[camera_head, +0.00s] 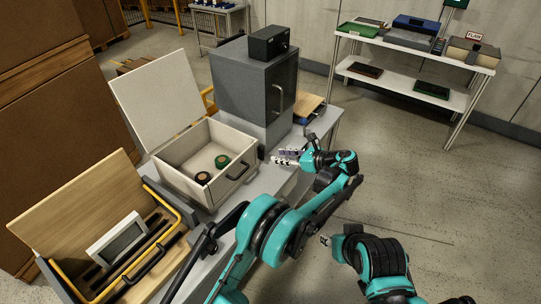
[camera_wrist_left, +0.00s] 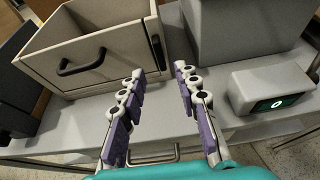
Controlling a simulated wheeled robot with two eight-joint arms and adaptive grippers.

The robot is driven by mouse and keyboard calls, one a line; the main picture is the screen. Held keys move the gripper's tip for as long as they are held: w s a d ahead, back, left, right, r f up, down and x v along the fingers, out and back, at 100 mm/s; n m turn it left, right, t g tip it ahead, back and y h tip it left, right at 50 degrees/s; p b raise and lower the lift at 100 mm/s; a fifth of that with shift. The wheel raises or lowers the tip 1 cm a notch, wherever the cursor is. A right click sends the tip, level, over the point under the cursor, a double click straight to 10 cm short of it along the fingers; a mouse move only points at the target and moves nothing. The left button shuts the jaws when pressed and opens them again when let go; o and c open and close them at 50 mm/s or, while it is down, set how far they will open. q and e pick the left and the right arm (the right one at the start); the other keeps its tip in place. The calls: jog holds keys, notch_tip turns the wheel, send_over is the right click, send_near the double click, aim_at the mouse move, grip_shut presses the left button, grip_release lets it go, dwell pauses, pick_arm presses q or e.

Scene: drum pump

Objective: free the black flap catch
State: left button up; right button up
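A cream box (camera_head: 214,184) with its lid (camera_head: 160,98) raised stands on the grey bench. It also shows in the left wrist view (camera_wrist_left: 108,83), with a black handle on its front. A small black part (camera_wrist_left: 157,50), which looks like the catch, sits on the box's right side in the left wrist view; it is small and dark in the head view (camera_head: 261,152). My left gripper (camera_head: 287,157) is open and empty, right of the box. In the left wrist view its fingers (camera_wrist_left: 158,72) are apart, touching nothing visible. My right gripper (camera_head: 325,240) is low, partly hidden.
Two rolls (camera_head: 212,169) lie in the box. A grey cabinet (camera_head: 252,90) stands behind it. A pale device with a green-lit dark face (camera_wrist_left: 268,95) is right of my left gripper. A wooden-lidded case (camera_head: 88,204) is at left.

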pick_arm(q)
jog(key=shift+v, duration=1.8)
jog(key=s+a+r+n+g+h, duration=0.1)
jog(key=s+a+r+n+h, duration=0.35)
jog(key=a, duration=0.65)
jog(key=s+a+r+n+g+h, duration=0.1)
jog(key=s+a+r+n, duration=0.5)
jog(key=a, duration=0.4)
jog(key=s+a+f+n+h, duration=0.2)
jog(key=s+n, duration=0.5)
jog(key=s, duration=0.4)
jog(key=s+a+f+n+t+h, duration=0.1)
jog(key=s+a+f+n+h, duration=0.2)
jog(key=s+n, duration=0.5)
jog(key=s+f, duration=0.1)
jog(key=s, duration=0.3)
jog(key=shift+a, duration=0.4)
